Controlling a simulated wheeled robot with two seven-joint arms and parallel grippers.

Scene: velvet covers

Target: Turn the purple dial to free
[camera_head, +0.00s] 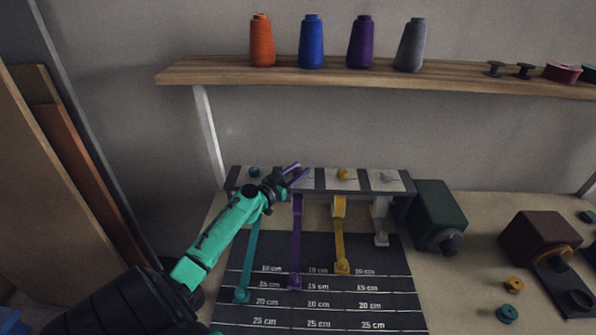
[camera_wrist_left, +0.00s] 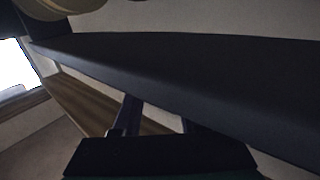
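My left gripper (camera_head: 296,172) reaches from the left to the rail of dials, over the purple station. Its dark fingers also show in the left wrist view (camera_wrist_left: 158,118), apart, with only background visible between them. A purple part, apparently the purple dial, shows at the fingers; the gripper largely covers it, so its setting and any contact cannot be told. A purple strap (camera_head: 297,240) hangs from this station down over the marked mat (camera_head: 318,320), ending near the 15 cm line. My right gripper is not in view.
The rail also carries a teal dial (camera_head: 254,172), a yellow dial (camera_head: 343,174) and a grey dial (camera_head: 387,177). A teal strap (camera_head: 248,262) and a yellow strap (camera_head: 340,240) hang beside the purple one. A dark green box (camera_head: 437,210) stands right. A wooden shelf (camera_head: 330,77) overhangs behind.

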